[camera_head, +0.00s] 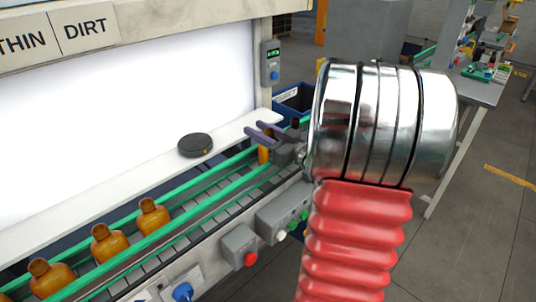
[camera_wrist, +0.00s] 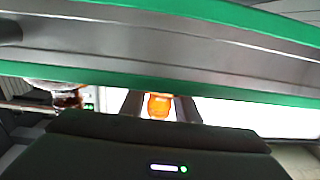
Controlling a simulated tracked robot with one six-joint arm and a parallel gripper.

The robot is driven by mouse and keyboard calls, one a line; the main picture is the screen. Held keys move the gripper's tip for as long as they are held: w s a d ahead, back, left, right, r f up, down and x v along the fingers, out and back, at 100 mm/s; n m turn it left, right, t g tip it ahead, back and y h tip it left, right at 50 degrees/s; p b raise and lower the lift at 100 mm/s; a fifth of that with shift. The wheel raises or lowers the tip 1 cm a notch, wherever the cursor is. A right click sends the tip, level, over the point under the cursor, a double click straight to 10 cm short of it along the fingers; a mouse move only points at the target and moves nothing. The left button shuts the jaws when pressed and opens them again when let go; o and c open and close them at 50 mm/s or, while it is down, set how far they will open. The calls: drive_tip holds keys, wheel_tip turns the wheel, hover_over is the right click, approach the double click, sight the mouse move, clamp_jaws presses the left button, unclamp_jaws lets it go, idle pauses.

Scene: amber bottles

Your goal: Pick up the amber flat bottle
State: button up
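An amber flat bottle (camera_head: 264,154) stands at the far end of the conveyor in the head view, partly hidden by my gripper (camera_head: 262,134). In the wrist view the amber bottle (camera_wrist: 159,106) shows between the two dark fingers of my gripper (camera_wrist: 158,108), with narrow bright gaps on both sides. The fingers are apart. I cannot tell how far beyond the fingertips the bottle stands. More amber bottles stand in a row on the conveyor, at the near left: one (camera_head: 151,216), a second (camera_head: 109,243) and a third (camera_head: 50,280).
Green rails (camera_head: 190,187) run along both sides of the conveyor; a rail (camera_wrist: 120,77) also crosses the wrist view. A black round puck (camera_head: 195,145) lies on the white ledge (camera_head: 130,188). Button boxes (camera_head: 240,247) are on the conveyor's front side. A blue bin (camera_head: 293,98) stands behind.

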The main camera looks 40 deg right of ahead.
clamp_jaws()
drive_tip(key=shift+r, duration=0.1)
idle(0.4)
wheel_tip(320, 180, up, 10)
idle(0.6)
idle(0.5)
